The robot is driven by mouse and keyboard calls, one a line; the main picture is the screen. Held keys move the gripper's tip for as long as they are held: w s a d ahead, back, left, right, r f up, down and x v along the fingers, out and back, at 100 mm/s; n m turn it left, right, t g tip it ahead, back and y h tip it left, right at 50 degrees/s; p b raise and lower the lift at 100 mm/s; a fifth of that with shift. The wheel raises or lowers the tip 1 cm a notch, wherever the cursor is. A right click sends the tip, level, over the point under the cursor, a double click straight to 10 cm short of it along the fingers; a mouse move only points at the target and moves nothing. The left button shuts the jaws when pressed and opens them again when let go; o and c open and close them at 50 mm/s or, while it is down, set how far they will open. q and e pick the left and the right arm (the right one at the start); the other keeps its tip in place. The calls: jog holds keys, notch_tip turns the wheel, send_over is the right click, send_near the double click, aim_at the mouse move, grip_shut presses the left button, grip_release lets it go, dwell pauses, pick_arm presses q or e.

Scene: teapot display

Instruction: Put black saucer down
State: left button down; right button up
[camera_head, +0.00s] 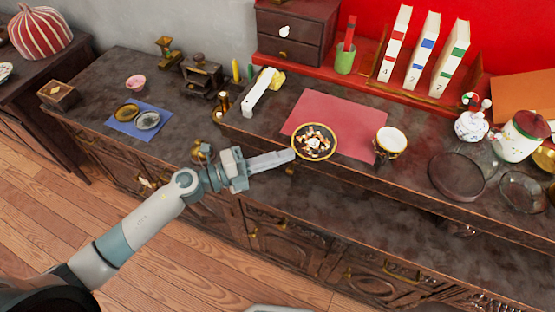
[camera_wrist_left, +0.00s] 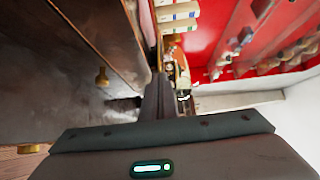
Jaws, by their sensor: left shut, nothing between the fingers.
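A black saucer with a gold rim and a pale pattern (camera_head: 314,142) lies on the raised shelf, over the front edge of the red mat (camera_head: 343,114). My left gripper (camera_head: 291,155) is shut and empty. In the head view its tips are right beside the saucer's left rim; I cannot tell whether they touch it. In the left wrist view the closed fingers (camera_wrist_left: 158,95) point past brown drawer fronts with knobs, and I cannot make out the saucer there. My right gripper is not in view.
A black and white cup (camera_head: 390,142) stands right of the saucer. A dark round tray (camera_head: 457,177) and a lidded pot (camera_head: 521,136) are farther right. A long white object (camera_head: 260,91) lies left of the mat. A blue mat (camera_head: 133,123) holds two small dishes. The lower counter's front is clear.

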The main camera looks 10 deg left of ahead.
aim_at(294, 144)
pick_arm(q)
jog(key=shift+w, duration=0.1)
jog(key=w, duration=0.1)
jog(key=w+d, duration=0.1)
jog(key=w, duration=0.1)
jog(key=shift+w+d, duration=0.1)
jog(key=shift+w, duration=0.15)
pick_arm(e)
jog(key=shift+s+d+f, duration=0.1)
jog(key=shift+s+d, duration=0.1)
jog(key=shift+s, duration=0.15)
pick_arm(q)
jog(key=shift+s, duration=0.1)
